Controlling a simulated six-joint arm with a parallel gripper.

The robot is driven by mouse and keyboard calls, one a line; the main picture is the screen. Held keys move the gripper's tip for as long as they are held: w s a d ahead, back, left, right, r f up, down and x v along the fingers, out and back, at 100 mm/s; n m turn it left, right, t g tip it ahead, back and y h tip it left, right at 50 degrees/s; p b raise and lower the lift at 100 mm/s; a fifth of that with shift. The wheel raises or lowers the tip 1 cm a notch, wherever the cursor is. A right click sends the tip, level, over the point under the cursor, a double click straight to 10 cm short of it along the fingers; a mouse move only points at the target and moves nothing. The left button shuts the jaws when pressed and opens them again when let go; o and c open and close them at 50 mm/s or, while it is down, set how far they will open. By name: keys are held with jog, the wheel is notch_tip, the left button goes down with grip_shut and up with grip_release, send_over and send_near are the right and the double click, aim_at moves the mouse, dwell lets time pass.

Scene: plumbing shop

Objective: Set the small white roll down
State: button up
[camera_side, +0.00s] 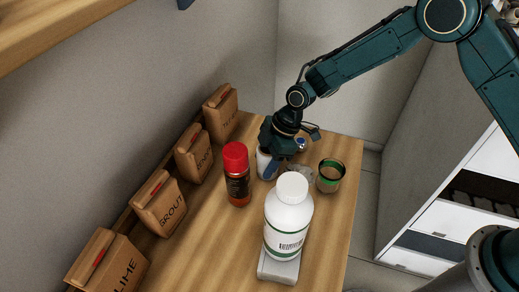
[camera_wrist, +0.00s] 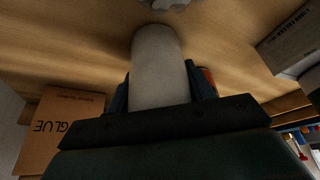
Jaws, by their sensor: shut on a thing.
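The small white roll (camera_wrist: 157,65) stands out between the blue fingers of my gripper (camera_wrist: 160,92) in the wrist view. In the side view the roll (camera_side: 263,164) shows as a white patch under my gripper (camera_side: 270,162), behind and right of the red-capped can. My gripper is shut on the roll, low over the wooden table (camera_side: 215,240). The fingers and the can hide part of the roll, and I cannot tell whether its lower end touches the wood.
A red-capped can (camera_side: 237,178) stands close in front. A white bottle (camera_side: 288,222), a green-banded jar (camera_side: 330,176) and a crumpled grey thing (camera_side: 302,173) are to the right. Several brown bags (camera_side: 160,204) line the wall. The wood at front left is clear.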

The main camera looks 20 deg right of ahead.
jog(key=shift+r, duration=0.15)
notch_tip(320, 180, up, 20)
dwell(0.6)
jog(key=shift+a, duration=0.1)
dwell(0.4)
jog(key=s+a, duration=0.1)
jog(key=a, duration=0.2)
jog(key=s+a+n, duration=0.1)
jog(key=s+a, duration=0.1)
jog(key=a, duration=0.2)
jog(key=s+a+n+g, duration=0.1)
jog(key=s+a, duration=0.1)
jog(key=a, duration=0.2)
jog(key=shift+s+a, duration=0.15)
jog(key=s+a+n, duration=0.2)
jog(key=s+a, duration=0.6)
jog(key=a, duration=0.2)
notch_tip(320, 180, down, 16)
jog(key=shift+w+d+g, duration=0.15)
jog(key=shift+w+g, duration=0.05)
jog(key=shift+g, duration=0.2)
jog(key=shift+f, duration=2)
jog(key=shift+f, duration=0.1)
